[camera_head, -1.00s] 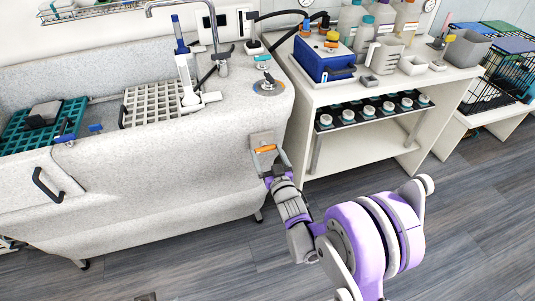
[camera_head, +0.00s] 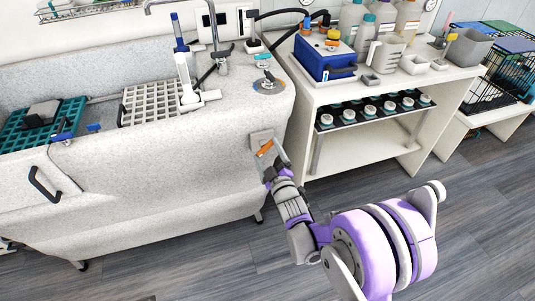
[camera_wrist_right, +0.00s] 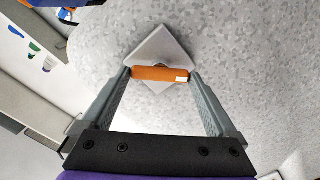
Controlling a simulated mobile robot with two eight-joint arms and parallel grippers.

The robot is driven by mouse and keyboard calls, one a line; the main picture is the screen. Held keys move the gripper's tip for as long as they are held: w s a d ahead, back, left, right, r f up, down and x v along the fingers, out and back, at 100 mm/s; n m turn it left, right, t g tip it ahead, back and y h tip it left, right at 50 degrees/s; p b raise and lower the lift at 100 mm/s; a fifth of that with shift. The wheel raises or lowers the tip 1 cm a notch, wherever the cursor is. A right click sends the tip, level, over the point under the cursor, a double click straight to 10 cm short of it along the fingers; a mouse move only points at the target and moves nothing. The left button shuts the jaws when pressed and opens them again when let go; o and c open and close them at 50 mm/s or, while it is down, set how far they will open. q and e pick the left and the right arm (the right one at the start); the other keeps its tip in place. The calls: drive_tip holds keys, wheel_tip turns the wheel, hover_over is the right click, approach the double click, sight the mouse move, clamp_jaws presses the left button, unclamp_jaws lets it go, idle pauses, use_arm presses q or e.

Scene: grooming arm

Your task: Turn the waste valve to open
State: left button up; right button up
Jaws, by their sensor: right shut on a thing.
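The waste valve has an orange handle (camera_head: 265,148) on a pale square plate (camera_head: 258,136) on the front wall of the tub, near its right corner. In the right wrist view the orange handle (camera_wrist_right: 160,74) lies between my fingers, with the plate (camera_wrist_right: 160,45) behind it turned like a diamond. My right gripper (camera_head: 270,155) is shut on the handle, a finger at each end. It also shows in the right wrist view (camera_wrist_right: 160,82). In the head view the handle is tilted, its right end higher. My left gripper is not in view.
The speckled tub (camera_head: 150,190) fills the left, with a black door handle (camera_head: 45,184) on its front. A white shelf cart (camera_head: 375,155) with a blue box (camera_head: 322,60) stands close on the right. The grey floor (camera_head: 470,220) in front is clear.

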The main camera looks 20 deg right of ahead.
drive_tip(key=n, duration=0.4)
drive_tip(key=shift+n, duration=2.5)
drive_tip(key=o, duration=1)
drive_tip(key=s, duration=1.1)
drive_tip(key=shift+d, duration=0.15)
